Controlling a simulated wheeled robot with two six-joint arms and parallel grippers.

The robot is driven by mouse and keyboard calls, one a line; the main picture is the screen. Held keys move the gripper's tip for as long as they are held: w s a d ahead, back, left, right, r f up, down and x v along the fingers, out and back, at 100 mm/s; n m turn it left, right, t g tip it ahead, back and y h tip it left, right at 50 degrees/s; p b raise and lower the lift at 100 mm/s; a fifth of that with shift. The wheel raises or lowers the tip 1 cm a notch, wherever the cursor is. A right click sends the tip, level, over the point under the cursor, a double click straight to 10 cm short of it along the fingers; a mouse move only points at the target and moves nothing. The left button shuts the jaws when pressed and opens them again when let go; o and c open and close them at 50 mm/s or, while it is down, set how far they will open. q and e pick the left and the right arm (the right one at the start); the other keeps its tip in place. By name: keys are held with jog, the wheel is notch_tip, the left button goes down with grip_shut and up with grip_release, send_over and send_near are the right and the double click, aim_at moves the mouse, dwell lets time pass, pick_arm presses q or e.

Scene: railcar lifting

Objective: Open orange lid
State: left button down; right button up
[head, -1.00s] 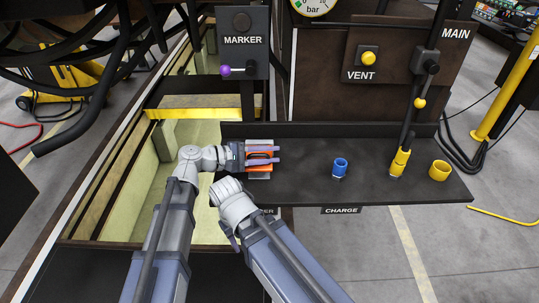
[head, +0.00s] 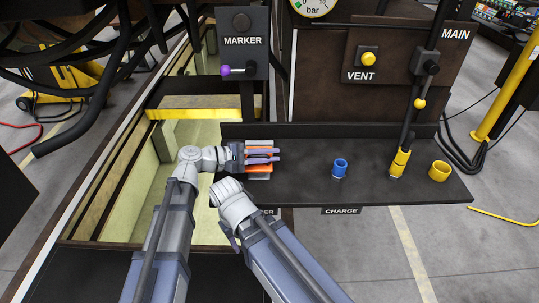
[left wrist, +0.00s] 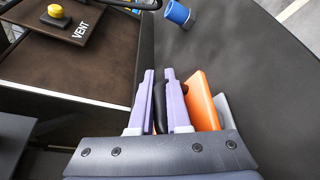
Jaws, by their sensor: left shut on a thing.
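The orange lid (head: 259,169) is at the left end of the dark shelf (head: 310,185), on a light grey base. Orange also shows on the far side of my left gripper (head: 277,155), whose fingers cover the middle. In the left wrist view the fingers of my left gripper (left wrist: 160,76) are close together, shut on a narrow black part (left wrist: 159,108). The orange lid (left wrist: 202,100) stands just right of them there. What the black part belongs to is hidden. My right gripper (head: 234,240) is folded low near the shelf's front-left edge, mostly hidden by its own arm.
A blue cap (head: 340,167), a yellow-ended black hose (head: 400,162) and a yellow ring (head: 439,170) stand on the shelf to the right. A MARKER panel (head: 240,42) with a purple knob rises behind. An open pit (head: 205,133) lies left. The shelf's middle is clear.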

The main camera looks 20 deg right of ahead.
dwell(0.8)
pick_arm(q)
jog(key=shift+w+r+p, duration=0.15)
jog(key=shift+r+p, duration=0.25)
jog(key=shift+p, duration=0.25)
jog(key=r+n+p, duration=0.1)
jog(key=w+n+g+y+p, duration=0.1)
jog(key=p, duration=0.1)
jog(key=w+r+n+p, duration=0.1)
jog(key=shift+d+r+g, duration=0.3)
jog(key=shift+r, duration=0.05)
jog(key=shift+w+d+r+n+g+y+p, duration=0.15)
jog(key=shift+w+r+n+g+y+p, duration=0.25)
jog(key=shift+n+p, duration=0.5)
jog(key=shift+w+d+r+n+g+p, duration=0.2)
jog(key=shift+w+n+g+p, duration=0.1)
jog(key=shift+w+n+p, duration=0.15)
jog(key=shift+w+d+r+n+g+p, duration=0.15)
jog(key=shift+w+n+g+p, duration=0.2)
jog(key=shift+w, duration=0.2)
jog(key=shift+w+d+r+n+g+y, duration=0.1)
jog(key=shift+w+d+n+g+y, duration=0.1)
jog(key=shift+w+n+g, duration=0.3)
jog(key=shift+w+d+r+n+g+y, duration=0.1)
jog(key=shift+w+n+g+y, duration=0.1)
jog(key=shift+w+n, duration=0.45)
jog(key=shift+w+d, duration=0.2)
jog(key=shift+w, duration=0.65)
